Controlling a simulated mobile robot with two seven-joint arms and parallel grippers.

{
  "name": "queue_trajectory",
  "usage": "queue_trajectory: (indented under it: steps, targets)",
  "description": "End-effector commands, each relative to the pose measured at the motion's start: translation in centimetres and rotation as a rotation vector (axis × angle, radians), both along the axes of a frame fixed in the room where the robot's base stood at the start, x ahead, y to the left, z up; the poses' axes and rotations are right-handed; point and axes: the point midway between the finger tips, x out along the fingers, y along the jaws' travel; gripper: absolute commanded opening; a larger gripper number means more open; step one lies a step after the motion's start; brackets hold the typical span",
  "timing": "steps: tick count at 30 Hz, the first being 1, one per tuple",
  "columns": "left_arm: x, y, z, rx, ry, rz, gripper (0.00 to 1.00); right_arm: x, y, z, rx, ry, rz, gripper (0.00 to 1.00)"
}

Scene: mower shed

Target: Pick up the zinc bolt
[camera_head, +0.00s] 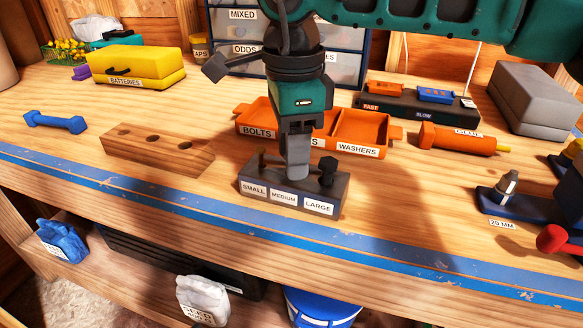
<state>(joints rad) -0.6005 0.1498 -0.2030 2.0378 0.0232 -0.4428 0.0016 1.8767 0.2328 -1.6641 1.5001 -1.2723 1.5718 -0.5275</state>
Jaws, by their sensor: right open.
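A dark rack (240,186) labelled SMALL, MEDIUM and LARGE stands on the bench near its front edge. A dark bolt with a knobbed head (327,170) stands upright at its LARGE end. A thinner dark piece (263,161) stands at the SMALL end. My right gripper (297,176) is open, pointing down over the middle of the rack, and hides the MEDIUM place. I see no bolt that is plainly zinc-coloured in the rack; one may be hidden behind my fingers. My left gripper is not in view.
An orange tray (391,128) labelled BOLTS and WASHERS lies just behind the rack. A wooden block with holes (125,149) is to the left. An orange cylinder tool (440,138) and a blue holder (485,205) with a grey-topped piece are to the right. Bench front between is clear.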

Motion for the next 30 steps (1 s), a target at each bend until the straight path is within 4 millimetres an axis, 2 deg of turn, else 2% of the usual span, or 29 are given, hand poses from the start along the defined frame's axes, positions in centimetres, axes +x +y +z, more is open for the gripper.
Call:
queue_trajectory:
  steps: [2, 15, 26, 30]
  targets:
    - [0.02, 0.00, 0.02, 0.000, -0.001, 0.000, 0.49, 0.01, -0.01, 0.03, 0.000, 0.000, 0.000, 0.41]
    - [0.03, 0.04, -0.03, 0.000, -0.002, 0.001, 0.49, 0.02, -0.02, 0.08, 0.000, 0.000, 0.000, 0.00]
    - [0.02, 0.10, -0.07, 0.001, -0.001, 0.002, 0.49, 0.03, -0.01, 0.17, 0.000, -0.001, 0.000, 0.00]
    - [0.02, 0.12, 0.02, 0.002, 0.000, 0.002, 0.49, 0.06, -0.01, 0.87, 0.000, -0.002, -0.001, 0.00]
